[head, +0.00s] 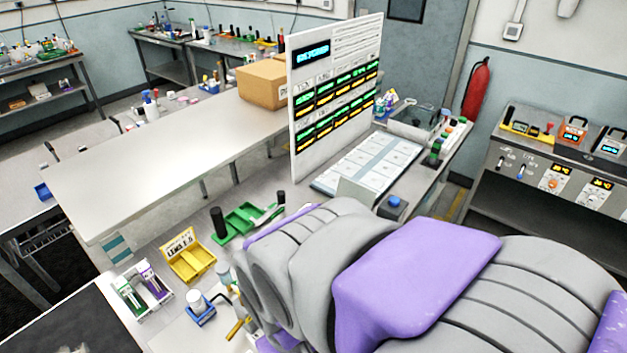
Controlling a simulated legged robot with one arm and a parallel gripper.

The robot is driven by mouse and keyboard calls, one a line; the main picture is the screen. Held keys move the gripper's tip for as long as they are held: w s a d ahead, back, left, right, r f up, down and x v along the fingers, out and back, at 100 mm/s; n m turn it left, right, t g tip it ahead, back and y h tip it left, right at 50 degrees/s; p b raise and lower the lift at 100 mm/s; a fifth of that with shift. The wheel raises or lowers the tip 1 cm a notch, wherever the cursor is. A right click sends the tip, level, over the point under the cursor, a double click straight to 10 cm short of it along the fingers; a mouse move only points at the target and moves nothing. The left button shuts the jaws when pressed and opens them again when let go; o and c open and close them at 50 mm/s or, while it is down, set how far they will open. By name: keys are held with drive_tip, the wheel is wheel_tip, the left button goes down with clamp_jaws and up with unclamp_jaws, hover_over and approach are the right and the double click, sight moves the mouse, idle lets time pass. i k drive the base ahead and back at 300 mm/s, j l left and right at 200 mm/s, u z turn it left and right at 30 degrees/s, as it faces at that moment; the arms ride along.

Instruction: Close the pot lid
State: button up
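I cannot make out a clear pot or lid in the head view. A small white-topped jar (194,299) stands upright in a blue holder (207,317) on the bench at the lower left. I cannot tell whether it is the pot, or whether its top is a separate lid. My grey and purple arm fills the lower right and hides part of the bench behind it. My gripper is not visible.
A white display panel (334,95) rises behind. The long tabletop at left (150,165) is mostly clear.

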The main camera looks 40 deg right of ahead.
sight(346, 187)
drive_tip(key=l+u, duration=0.85)
drive_tip(key=u, duration=0.15)
drive_tip(key=k+l+u, duration=0.15)
drive_tip(key=l+u, duration=0.2)
drive_tip(key=u, duration=0.15)
drive_tip(key=k+l+u, duration=0.1)
drive_tip(key=k+l, duration=0.2)
drive_tip(key=l, duration=0.2)
drive_tip(key=k+l+u, duration=0.1)
drive_tip(key=k+l, duration=0.15)
drive_tip(key=l, duration=0.3)
drive_tip(key=k+l+u, duration=0.1)
drive_tip(key=k+l, duration=0.25)
drive_tip(key=k+l+u, duration=0.15)
drive_tip(key=k+l, duration=0.15)
drive_tip(key=l, duration=0.25)
drive_tip(key=k+l, duration=0.5)
drive_tip(key=l, duration=0.15)
